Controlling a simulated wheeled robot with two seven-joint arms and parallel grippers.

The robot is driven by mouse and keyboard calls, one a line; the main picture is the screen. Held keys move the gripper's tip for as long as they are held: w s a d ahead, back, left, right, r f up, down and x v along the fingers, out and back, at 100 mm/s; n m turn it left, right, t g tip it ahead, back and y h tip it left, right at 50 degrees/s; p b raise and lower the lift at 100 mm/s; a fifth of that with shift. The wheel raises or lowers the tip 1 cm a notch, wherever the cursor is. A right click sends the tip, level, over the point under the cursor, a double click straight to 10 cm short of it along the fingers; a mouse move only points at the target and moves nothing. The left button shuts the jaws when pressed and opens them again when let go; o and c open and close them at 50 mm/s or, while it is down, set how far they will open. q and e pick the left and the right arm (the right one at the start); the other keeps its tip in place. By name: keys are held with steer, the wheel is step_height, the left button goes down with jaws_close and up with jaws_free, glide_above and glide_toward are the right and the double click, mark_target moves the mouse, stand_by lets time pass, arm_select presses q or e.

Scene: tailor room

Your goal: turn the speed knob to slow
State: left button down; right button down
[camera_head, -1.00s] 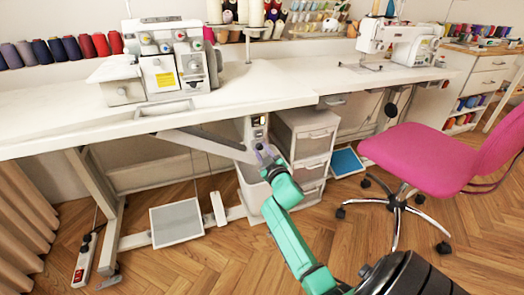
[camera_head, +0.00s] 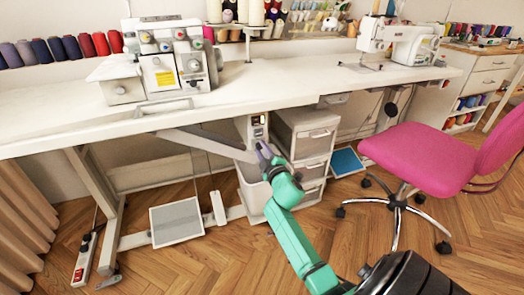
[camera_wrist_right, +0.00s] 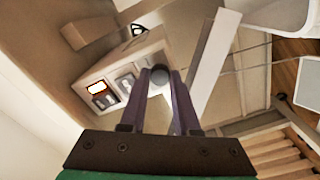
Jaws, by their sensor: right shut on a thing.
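The control box (camera_head: 249,128) hangs under the table's front edge, and its face shows large in the right wrist view (camera_wrist_right: 122,68). It carries a lit display (camera_wrist_right: 96,88) and dark switches. The round grey speed knob (camera_wrist_right: 158,77) sits at the end of the box face. My right gripper (camera_wrist_right: 159,84) is shut on the knob, with a finger on each side. In the head view my right gripper (camera_head: 265,150) reaches up to the box from below, and its fingers hide the knob. My left gripper is not in view.
A white table (camera_head: 280,85) with a serger (camera_head: 165,65) on it is above the box. A drawer unit (camera_head: 305,140) stands just right of my gripper. A foot pedal (camera_head: 177,221) lies on the floor at left, and a pink chair (camera_head: 420,158) stands at right.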

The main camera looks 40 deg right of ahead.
steer(key=c, duration=0.6)
jaws_free()
steer(key=shift+c, duration=0.2)
